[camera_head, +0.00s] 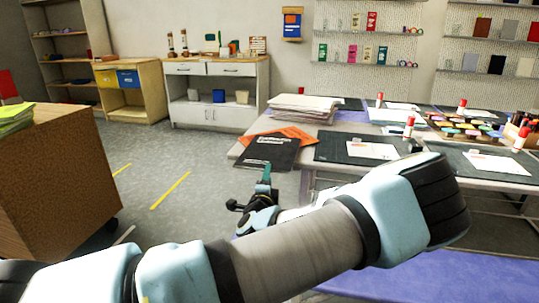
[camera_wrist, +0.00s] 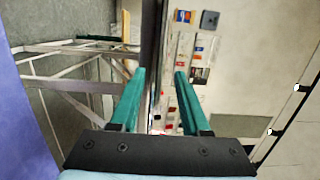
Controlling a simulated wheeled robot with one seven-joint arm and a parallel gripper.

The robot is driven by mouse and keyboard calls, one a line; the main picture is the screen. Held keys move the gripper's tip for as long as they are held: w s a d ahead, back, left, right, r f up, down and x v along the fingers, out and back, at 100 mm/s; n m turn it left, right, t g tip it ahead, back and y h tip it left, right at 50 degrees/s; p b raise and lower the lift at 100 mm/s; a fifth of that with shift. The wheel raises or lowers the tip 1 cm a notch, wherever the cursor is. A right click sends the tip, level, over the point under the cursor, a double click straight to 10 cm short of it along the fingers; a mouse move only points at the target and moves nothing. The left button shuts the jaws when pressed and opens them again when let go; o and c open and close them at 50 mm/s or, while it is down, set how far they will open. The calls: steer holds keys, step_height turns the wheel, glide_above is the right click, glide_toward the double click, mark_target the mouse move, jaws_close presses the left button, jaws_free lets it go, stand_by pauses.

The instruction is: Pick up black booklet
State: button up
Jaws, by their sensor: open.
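The black booklet (camera_head: 268,152) with white lettering on its cover lies flat at the near left corner of the work table (camera_head: 245,147), partly over orange sheets (camera_head: 292,134). Its near edge appears to reach past the table edge. My gripper (camera_head: 265,174) is just below and in front of the booklet's near edge, with a teal finger showing. In the wrist view my gripper (camera_wrist: 159,73) has its two teal fingers apart. A thin dark strip runs between them; I cannot tell whether it is the booklet or the table edge.
A stack of paper (camera_head: 305,107) stands behind the booklet. Dark mats (camera_head: 335,147) with white sheets and red-capped glue sticks (camera_head: 409,126) lie to the right. A brown cabinet (camera_head: 60,180) stands at left. The floor (camera_head: 175,165) between is clear.

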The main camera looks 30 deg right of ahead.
mark_target(273, 159)
steer(key=x, duration=0.5)
steer(key=shift+d+p, duration=0.1)
steer(key=shift+p, duration=0.3)
steer(key=p+x, duration=0.1)
steer(key=x, duration=0.4)
steer(key=shift+d, duration=0.25)
jaws_close()
stand_by(0.7)
